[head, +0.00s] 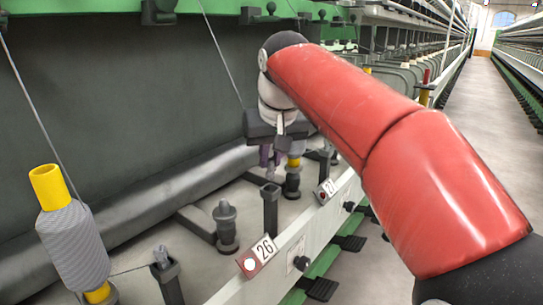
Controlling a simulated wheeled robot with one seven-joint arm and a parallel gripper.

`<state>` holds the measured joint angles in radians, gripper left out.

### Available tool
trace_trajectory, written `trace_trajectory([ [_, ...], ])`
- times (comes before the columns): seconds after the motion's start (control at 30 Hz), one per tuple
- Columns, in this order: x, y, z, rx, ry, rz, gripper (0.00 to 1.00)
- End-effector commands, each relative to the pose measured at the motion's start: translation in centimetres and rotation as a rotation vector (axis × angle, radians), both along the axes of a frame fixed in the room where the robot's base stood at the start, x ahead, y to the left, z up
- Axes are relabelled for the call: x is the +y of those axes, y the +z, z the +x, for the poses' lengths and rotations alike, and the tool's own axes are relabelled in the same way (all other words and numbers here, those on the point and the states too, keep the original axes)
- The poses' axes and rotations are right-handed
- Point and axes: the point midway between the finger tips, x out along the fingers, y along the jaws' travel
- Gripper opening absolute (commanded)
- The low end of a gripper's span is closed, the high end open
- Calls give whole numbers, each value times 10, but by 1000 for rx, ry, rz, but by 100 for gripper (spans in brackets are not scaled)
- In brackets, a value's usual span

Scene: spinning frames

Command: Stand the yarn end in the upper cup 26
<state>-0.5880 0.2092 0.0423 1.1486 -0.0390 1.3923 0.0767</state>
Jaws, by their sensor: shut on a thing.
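My gripper (271,158) is at the end of my red arm, near the middle of the head view, pointing down. It is shut on a small, dark purplish thing, taken as the yarn end, mostly hidden by the jaws. A plate marked 26 (261,252) with a red dot is on the front rail, below the gripper. A dark square post with an open cup-like top (270,192) stands just below the jaws, apart from them. Another such post (165,268) is at lower left with a grey piece in its top. I cannot tell which is upper cup 26.
A bare dark spindle (226,226) stands behind plate 26. A grey bobbin on a yellow tube (72,240) stands at left, with a thread rising from it. Plate 27 (327,190) and a yellow-marked spindle (293,178) are near the gripper. The aisle at right is clear.

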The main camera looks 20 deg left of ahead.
Motion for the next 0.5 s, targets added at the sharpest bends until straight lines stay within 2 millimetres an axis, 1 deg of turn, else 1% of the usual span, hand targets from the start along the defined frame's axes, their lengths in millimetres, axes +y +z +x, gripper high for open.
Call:
trace_trajectory([
  [0.03,0,-5,0,0,0,0,5],
  [0.5,0,-30,0,-1,0,1,5],
])
